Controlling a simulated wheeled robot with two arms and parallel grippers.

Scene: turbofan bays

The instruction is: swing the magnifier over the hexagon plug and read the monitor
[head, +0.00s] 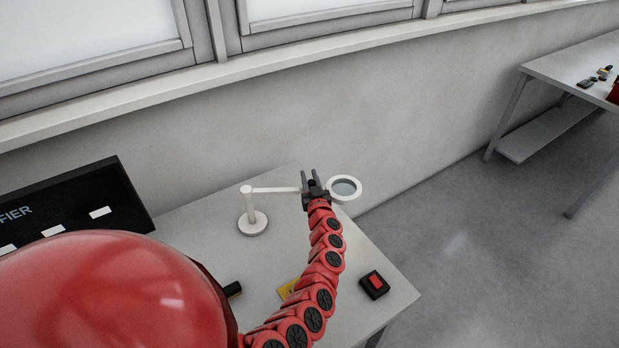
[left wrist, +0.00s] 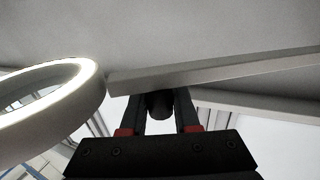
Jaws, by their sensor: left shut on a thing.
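The white magnifier has a round base (head: 253,224), a thin arm (head: 275,190) and a ring lens (head: 346,188) at the arm's right end. Its lit ring also shows at the left of the left wrist view (left wrist: 62,100). My left gripper (head: 313,178) is shut on the magnifier's dark knob (left wrist: 160,104), beside the ring. A black monitor (head: 125,188) stands at the left; I read only "FIER" and see several white patches, partly covered. I cannot make out a hexagon plug. My right gripper is out of view.
A black box with a red top (head: 375,284) sits near the table's right edge. A yellow item (head: 288,289) and a small black item (head: 233,289) lie partly hidden near my arm. A wall and windowsill run behind; another bench (head: 560,64) stands far right.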

